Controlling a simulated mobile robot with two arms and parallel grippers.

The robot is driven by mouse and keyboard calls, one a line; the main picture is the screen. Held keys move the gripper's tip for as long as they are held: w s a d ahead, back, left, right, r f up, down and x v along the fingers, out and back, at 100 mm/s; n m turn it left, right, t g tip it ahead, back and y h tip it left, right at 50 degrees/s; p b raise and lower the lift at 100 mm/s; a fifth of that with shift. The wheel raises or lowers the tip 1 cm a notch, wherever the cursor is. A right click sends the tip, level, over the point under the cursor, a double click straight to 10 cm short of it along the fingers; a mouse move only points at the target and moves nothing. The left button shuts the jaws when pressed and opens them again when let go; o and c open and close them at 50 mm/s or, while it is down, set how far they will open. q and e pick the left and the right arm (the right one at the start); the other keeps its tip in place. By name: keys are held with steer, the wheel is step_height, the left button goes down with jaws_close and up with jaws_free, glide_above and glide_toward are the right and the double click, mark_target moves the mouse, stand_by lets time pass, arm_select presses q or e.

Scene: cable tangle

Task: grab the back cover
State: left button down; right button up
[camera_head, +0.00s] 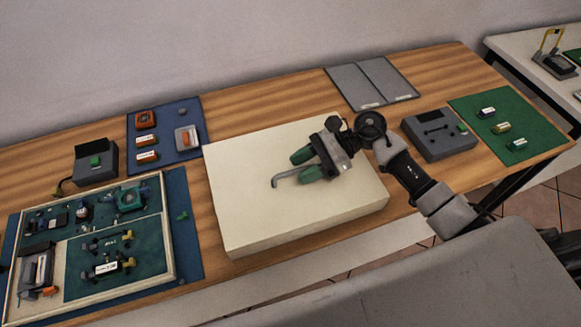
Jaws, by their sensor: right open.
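My right gripper (302,164) is open above the cream block (240,215) in the middle of the table. Its two green-tipped fingers point left and are spread apart, with nothing visible between them. A grey bent rod (285,179) shows beside the lower finger; I cannot tell whether it is part of the gripper. No part is clearly recognisable as the back cover. Two flat grey panels (371,82) with small white labels lie side by side at the back of the table, apart from the gripper. My left gripper is not in view.
A framed tray (168,234) with teal panels and several parts lies at the left. A blue mat (187,109) with orange parts lies behind it. A dark grey box (437,146) and a green mat (532,128) are at the right. Bare wood shows behind the block.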

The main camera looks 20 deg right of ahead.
steer(key=shift+a+f, duration=0.15)
steer(key=shift+a, duration=0.2)
steer(key=shift+d, duration=0.1)
steer(key=shift+c, duration=0.4)
jaws_close()
